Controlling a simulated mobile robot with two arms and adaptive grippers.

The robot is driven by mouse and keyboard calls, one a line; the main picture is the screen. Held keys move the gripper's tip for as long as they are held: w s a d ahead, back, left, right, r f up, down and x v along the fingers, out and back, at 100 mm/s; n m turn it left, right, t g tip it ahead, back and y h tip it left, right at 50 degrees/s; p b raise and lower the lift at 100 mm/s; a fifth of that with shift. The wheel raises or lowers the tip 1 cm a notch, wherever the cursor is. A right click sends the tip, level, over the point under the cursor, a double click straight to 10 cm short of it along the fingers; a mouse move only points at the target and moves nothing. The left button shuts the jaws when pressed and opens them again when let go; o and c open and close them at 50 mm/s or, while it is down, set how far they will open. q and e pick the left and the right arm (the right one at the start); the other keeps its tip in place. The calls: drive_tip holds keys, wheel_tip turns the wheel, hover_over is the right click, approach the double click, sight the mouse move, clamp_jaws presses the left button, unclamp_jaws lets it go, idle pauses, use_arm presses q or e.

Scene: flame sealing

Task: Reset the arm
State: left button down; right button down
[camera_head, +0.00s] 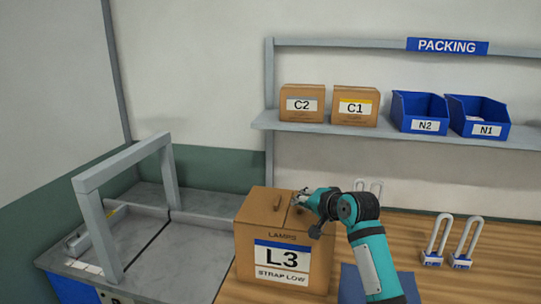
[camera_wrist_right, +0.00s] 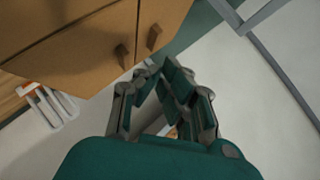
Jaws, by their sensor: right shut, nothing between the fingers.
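My right gripper (camera_head: 302,197) is at the top right edge of the cardboard box labelled L3 (camera_head: 266,238) in the head view. Its fingers are closed together with nothing between them. In the right wrist view the gripper (camera_wrist_right: 160,72) points toward the box (camera_wrist_right: 85,35), whose two small brown tabs show near the fingertips. I cannot tell whether the fingers touch the box. The box stands upright on the wooden table with its top flaps closed. My left gripper is not in view.
A grey strapping machine with an arch (camera_head: 125,160) stands left of the box. Padlock-like white loops (camera_head: 436,240) stand on the table (camera_head: 495,275) at right. Boxes C2 (camera_head: 302,88) and C1 (camera_head: 355,90) and blue bins N2 (camera_head: 420,108) and N1 (camera_head: 480,112) sit on the shelf behind.

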drive_tip(key=s+d+f+n+g+h, duration=0.1)
drive_tip(key=s+d+f+n+g, duration=0.15)
drive_tip(key=s+f, duration=0.85)
drive_tip(key=s+d+f+n+g+h, duration=0.2)
drive_tip(key=s+f+n, duration=0.1)
drive_tip(key=s+f, duration=0.9)
drive_tip(key=s+d+f+n+g+h, duration=0.1)
drive_tip(key=s+d+f+n+g, duration=0.1)
drive_tip(key=s, duration=1.1)
drive_tip(key=s+d+f+n+g+h, duration=0.1)
drive_tip(key=s+d+f+n+g, duration=0.1)
drive_tip(key=s, duration=1)
wheel_tip(320, 180, down, 26)
drive_tip(key=b, duration=0.2)
drive_tip(key=s+d+f+g+b, duration=0.2)
drive_tip(key=s+f, duration=1.5)
drive_tip(key=f, duration=0.3)
drive_tip(key=shift+s+d, duration=0.25)
drive_tip(key=shift+s, duration=0.15)
drive_tip(key=shift+n, duration=0.25)
